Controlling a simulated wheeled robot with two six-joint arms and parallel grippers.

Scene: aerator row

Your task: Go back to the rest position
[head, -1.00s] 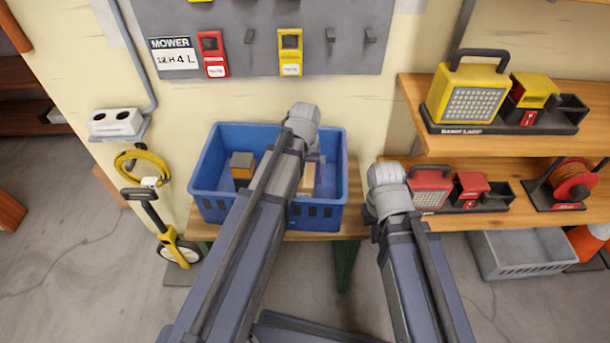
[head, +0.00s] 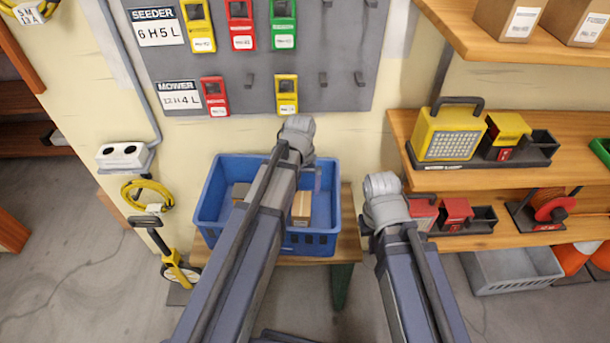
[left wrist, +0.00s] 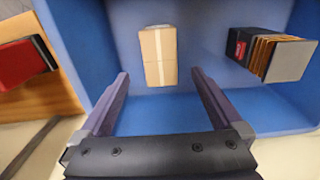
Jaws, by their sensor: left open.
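My left gripper (left wrist: 158,76) is open and empty in the left wrist view, its fingers over the blue crate (left wrist: 75,35). In the head view its wrist is above the back of the crate (head: 323,238), and its fingers are mostly hidden. A tan carton (left wrist: 158,55) lies in the crate, apart from the fingers as far as I can tell; it also shows in the head view (head: 301,210). A dark-cased item with orange-brown layers (left wrist: 270,52) lies near the crate's side. My right arm stands right of the crate; its gripper is hidden.
The crate stands on a wooden bench (head: 347,228). A grey tool board (head: 300,55) hangs behind. Shelves (head: 570,125) at the right hold a yellow radio (head: 448,134). A measuring wheel (head: 175,268) leans at the left. A grey bin (head: 512,272) sits low right.

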